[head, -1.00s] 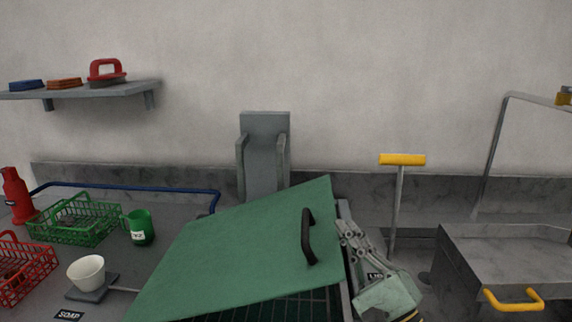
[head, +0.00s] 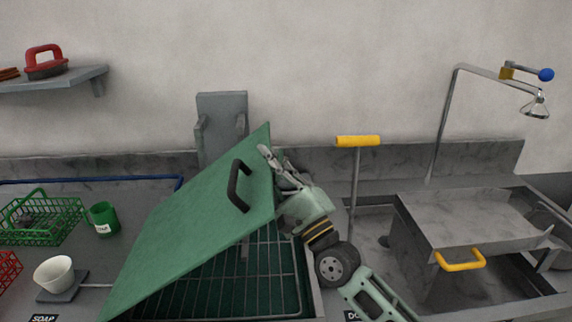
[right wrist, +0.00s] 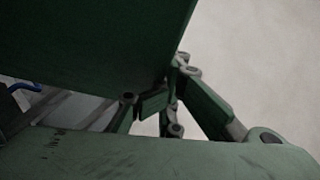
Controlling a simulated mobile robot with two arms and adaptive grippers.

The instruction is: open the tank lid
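The green tank lid (head: 195,225) is tilted up, its right side raised and its left side low. A black handle (head: 238,187) is on its upper face. Beneath the raised side, the tank (head: 262,282) shows a dark green inside with a wire rack. My right gripper (head: 270,160) is at the lid's raised right edge, close against it. In the right wrist view, the lid (right wrist: 85,45) fills the upper left beside the finger links. Whether the fingers grip the edge or only press on it is unclear. My left gripper is out of view.
A yellow-topped T-handle (head: 358,142) stands right of my gripper. Farther right is a grey metal box (head: 465,215) with a yellow handle, below a shower pipe (head: 447,110). A green basket (head: 40,222), green mug (head: 103,218) and white bowl (head: 54,273) sit left.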

